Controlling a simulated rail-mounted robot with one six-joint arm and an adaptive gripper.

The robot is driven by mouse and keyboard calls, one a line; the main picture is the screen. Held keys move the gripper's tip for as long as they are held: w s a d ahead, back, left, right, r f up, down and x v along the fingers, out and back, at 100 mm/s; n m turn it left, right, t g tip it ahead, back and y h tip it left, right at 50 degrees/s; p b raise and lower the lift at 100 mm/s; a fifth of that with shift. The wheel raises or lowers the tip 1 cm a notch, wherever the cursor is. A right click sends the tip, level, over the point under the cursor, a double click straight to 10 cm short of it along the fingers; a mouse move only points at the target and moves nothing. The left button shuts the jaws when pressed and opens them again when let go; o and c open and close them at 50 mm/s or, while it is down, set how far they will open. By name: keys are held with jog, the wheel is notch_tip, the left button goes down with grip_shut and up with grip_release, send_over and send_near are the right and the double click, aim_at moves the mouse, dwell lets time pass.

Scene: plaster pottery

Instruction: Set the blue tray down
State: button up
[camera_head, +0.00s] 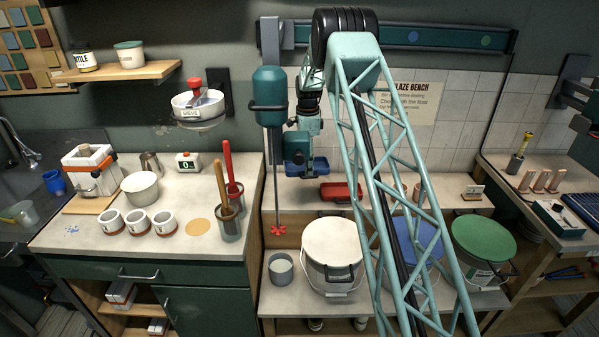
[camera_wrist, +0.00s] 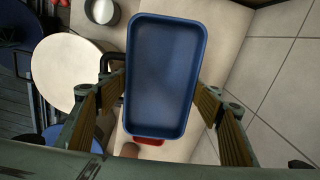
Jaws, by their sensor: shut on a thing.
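The blue tray (camera_head: 299,166) hangs in the air above the back ledge of the bench, under my arm's end. In the wrist view the blue tray (camera_wrist: 166,75) looks empty, with its open side toward the camera. My gripper (camera_head: 302,150) is shut on it. In the wrist view my gripper (camera_wrist: 165,90) has one finger at each long side of the tray. The fingertips' contact is partly hidden behind the rim.
A red tray (camera_head: 340,192) lies on the back ledge (camera_head: 298,197), right of and below the blue tray. The stirrer shaft (camera_head: 275,185) stands close on the left. A white-lidded bucket (camera_head: 331,250), blue-lidded bucket (camera_head: 415,243) and green-lidded bucket (camera_head: 483,240) stand in front.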

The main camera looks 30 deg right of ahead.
jog(key=s+d+r+n, duration=0.4)
jog(key=s+d+r, duration=0.4)
jog(key=r, duration=0.3)
jog(key=s+d+r+n, duration=0.3)
jog(key=s+r, duration=0.5)
jog(key=s, duration=0.1)
jog(key=s+d+r+n+b, duration=0.1)
jog(key=s+d+r+n, duration=0.2)
jog(key=s+r, duration=0.5)
jog(key=s+d+r+n+b, duration=0.1)
jog(key=s+d+r+n, duration=0.2)
jog(key=s+r, duration=0.5)
jog(key=s+n, duration=0.1)
jog(key=s, duration=0.2)
jog(key=shift+s+d+r, duration=0.15)
jog(key=shift+s+r, duration=0.1)
jog(key=shift+s, duration=0.1)
jog(key=shift+s+d, duration=0.1)
